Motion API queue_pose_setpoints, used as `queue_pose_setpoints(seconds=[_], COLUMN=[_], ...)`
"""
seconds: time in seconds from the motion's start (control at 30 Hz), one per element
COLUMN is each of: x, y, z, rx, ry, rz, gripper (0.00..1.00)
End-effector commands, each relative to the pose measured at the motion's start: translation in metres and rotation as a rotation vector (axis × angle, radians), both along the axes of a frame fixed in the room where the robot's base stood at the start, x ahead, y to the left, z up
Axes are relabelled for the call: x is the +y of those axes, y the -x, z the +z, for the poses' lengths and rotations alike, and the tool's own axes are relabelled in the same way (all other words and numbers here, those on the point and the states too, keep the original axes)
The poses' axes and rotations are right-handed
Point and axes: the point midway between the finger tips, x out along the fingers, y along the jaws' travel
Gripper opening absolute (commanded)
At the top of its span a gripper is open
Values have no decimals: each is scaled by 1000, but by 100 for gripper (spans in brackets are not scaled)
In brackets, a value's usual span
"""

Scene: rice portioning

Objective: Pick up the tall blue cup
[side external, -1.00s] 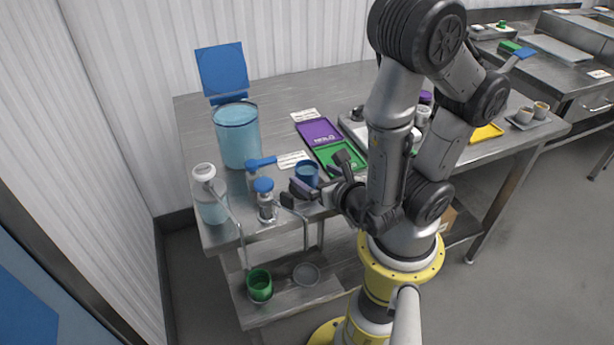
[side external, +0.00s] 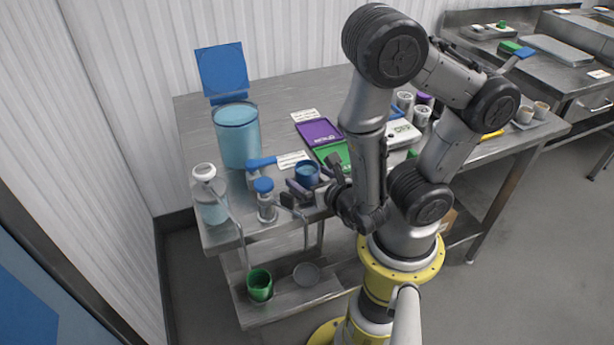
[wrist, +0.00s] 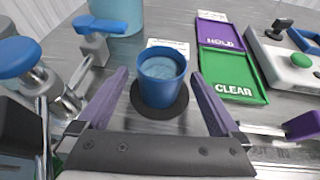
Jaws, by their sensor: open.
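The tall blue cup (wrist: 163,88) stands upright on a dark round mat (wrist: 137,101) in the wrist view. It also shows in the side view (side external: 307,174), near the front edge of the table. My gripper (wrist: 160,85) is open. Its two purple-lined fingers point toward the cup, one on the left and one on the right. In the side view my gripper (side external: 296,192) is low at the table's front edge, just in front of the cup. Whether the fingers reach around the cup's sides or stop short, I cannot tell. The cup's contents are unclear.
Purple (wrist: 219,34) and green (wrist: 232,77) trays lie right of the cup. A grey scale (wrist: 289,58) sits farther right.

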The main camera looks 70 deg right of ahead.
Motion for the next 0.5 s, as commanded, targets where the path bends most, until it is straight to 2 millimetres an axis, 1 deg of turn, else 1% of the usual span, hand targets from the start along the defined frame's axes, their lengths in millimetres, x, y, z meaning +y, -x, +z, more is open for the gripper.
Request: queue_pose_setpoints(seconds=[0.5], x=[-20], y=[-23], z=[-13], rx=[-1], ry=[0], rz=[-7], gripper=[100])
